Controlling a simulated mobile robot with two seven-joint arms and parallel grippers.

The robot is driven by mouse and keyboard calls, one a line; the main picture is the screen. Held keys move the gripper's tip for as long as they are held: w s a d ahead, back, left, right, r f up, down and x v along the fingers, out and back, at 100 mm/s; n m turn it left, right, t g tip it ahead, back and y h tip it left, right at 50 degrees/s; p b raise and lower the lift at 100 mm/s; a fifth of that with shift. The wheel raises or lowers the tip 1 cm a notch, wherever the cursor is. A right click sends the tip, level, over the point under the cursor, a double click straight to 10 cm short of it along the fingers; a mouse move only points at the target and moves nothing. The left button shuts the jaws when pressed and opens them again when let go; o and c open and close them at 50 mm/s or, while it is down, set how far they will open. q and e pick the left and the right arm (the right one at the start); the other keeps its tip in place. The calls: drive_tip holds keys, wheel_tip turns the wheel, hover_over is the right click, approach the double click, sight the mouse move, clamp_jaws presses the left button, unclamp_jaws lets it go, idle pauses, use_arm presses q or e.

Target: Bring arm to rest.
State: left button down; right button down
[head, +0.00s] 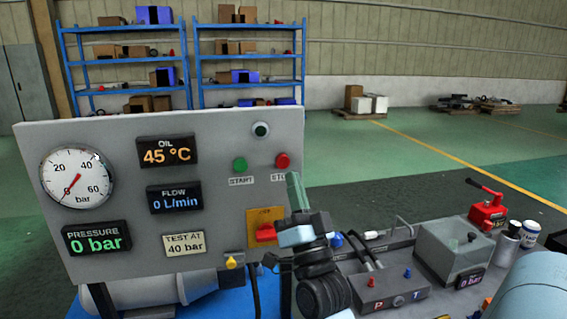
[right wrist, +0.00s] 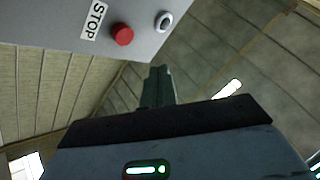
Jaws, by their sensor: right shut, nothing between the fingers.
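My right gripper (head: 294,182) is in front of the right edge of the grey control panel (head: 110,185), fingers pointing up and shut, with nothing between them. In the right wrist view its closed fingers (right wrist: 158,88) point toward the panel's edge, near the red stop button (right wrist: 122,35), apart from it in the picture. The green start button (head: 240,164) is left of the stop button. My left gripper is not in view.
The dial gauge (head: 77,178) and pressure display (head: 96,239) read 0 bar; flow reads 0 L/min. Right of my arm, a bench carries a grey box (head: 455,250), hose fittings and a red hand-lever valve (head: 487,212). Blue shelves (head: 250,55) stand far behind.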

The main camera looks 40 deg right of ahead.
idle(0.5)
drive_tip(key=s+a+f+n+g+y, duration=0.1)
drive_tip(key=a+f+n+g+y, duration=0.2)
drive_tip(key=f, duration=0.7)
drive_tip(key=s+a+f+n+g+y+p, duration=0.1)
drive_tip(key=a+f+n+g+y, duration=0.2)
drive_tip(key=f, duration=0.7)
drive_tip(key=s+a+f+n+g+y, duration=0.15)
drive_tip(key=a+f+n+y, duration=0.25)
drive_tip(key=f, duration=0.7)
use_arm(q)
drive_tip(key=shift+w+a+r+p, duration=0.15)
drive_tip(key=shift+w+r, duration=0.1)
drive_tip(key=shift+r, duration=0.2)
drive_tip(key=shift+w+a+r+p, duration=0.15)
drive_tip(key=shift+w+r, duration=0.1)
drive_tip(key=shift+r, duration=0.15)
use_arm(e)
drive_tip(key=s+a+f+n+g+y, duration=0.1)
drive_tip(key=s+a+f+n+g, duration=0.1)
drive_tip(key=s+f, duration=0.8)
drive_tip(key=s+a+f+n+g+y, duration=0.1)
drive_tip(key=s+a+f+g, duration=0.4)
drive_tip(key=s+f, duration=0.5)
drive_tip(key=shift+s+a+n+g+y, duration=0.15)
drive_tip(key=shift+s+n+g+y, duration=0.25)
drive_tip(key=shift+s+g, duration=0.5)
